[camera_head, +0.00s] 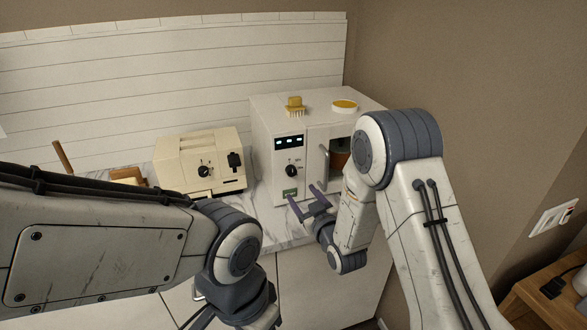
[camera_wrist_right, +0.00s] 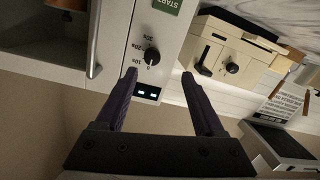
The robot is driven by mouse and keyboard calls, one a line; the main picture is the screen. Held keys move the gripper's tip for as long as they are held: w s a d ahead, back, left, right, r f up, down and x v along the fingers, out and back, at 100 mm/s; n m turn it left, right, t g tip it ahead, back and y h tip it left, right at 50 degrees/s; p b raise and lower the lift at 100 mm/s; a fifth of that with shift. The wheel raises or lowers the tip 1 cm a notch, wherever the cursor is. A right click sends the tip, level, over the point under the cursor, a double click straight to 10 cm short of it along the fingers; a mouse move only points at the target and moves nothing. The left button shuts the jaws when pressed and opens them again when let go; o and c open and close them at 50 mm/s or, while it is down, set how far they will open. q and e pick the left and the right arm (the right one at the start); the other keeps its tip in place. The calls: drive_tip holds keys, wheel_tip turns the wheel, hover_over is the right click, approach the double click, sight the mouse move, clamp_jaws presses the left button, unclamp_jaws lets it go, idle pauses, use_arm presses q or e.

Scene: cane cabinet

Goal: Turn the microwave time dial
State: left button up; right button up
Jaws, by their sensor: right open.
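The white microwave (camera_head: 262,135) stands on the counter at the wall corner. Its black time dial (camera_head: 291,170) sits on the front panel, below the lit display (camera_head: 289,142) and above the green start button (camera_head: 290,193). My right gripper (camera_head: 303,194) is open in front of the lower panel, its fingers pointing at the microwave. In the right wrist view, upside down, the dial (camera_wrist_right: 152,56) shows between and just beyond the fingertips (camera_wrist_right: 159,76), with nothing held. Contact with the panel cannot be told. My left arm crosses the lower left; its fingers are out of view.
A cream toaster (camera_head: 195,160) stands left of the microwave. A yellow brush (camera_head: 295,105) and a white dish with yellow (camera_head: 344,106) rest on top. The microwave door handle (camera_head: 324,164) is right of the panel. A wooden side table (camera_head: 545,300) stands far right.

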sight(292, 173)
drive_tip(key=shift+t, duration=0.6)
drive_tip(key=p+x, duration=0.1)
drive_tip(key=x, duration=0.2)
drive_tip(key=p+x, duration=0.1)
drive_tip(key=x, duration=0.2)
drive_tip(key=d+p+x, duration=0.1)
drive_tip(key=x, duration=0.2)
drive_tip(key=shift+w+r, duration=0.1)
drive_tip(key=shift+r, duration=0.2)
drive_tip(key=shift+p+x, duration=0.4)
drive_tip(key=shift+x, duration=0.35)
drive_tip(key=shift+f, duration=0.1)
